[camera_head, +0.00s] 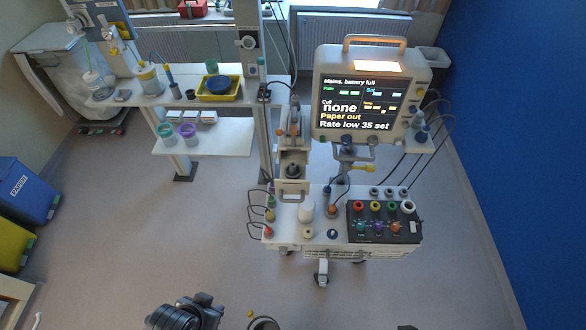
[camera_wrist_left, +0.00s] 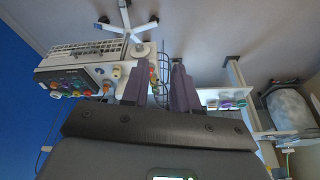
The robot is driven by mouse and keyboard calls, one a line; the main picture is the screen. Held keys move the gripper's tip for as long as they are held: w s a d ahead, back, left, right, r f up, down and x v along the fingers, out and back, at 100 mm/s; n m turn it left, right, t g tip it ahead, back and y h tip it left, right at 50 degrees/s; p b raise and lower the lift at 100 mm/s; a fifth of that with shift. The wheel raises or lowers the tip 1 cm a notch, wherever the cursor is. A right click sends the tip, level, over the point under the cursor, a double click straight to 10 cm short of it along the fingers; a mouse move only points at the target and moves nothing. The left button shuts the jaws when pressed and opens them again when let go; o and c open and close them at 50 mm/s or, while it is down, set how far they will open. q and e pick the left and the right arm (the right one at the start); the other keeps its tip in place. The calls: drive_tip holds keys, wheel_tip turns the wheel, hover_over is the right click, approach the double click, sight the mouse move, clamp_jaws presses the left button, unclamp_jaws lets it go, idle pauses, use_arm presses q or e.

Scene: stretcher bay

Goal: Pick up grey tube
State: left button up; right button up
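My left gripper (camera_wrist_left: 160,72) shows in the left wrist view with its two purple-grey fingers apart and nothing visible between them. The trolley lies beyond the fingers. I cannot single out one grey tube with certainty. Several small grey ring-topped pieces (camera_head: 388,192) stand along the back right of the trolley top (camera_head: 285,238) in the head view. A dark grey round piece (camera_head: 293,171) sits in the holder on the trolley's left side. Neither gripper's fingers can be made out in the head view; a dark part of my arm shows at its bottom edge.
A monitor (camera_head: 372,95) stands above the trolley, with cables hanging on its right. A black box with coloured knobs (camera_head: 384,222) and a white jar (camera_head: 307,211) are on the trolley. A white shelf (camera_head: 205,142) with cups stands left. Blue (camera_head: 25,190) and yellow bins stand far left. The floor between is clear.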

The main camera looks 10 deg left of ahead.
use_arm(q)
drive_tip(key=o, duration=0.4)
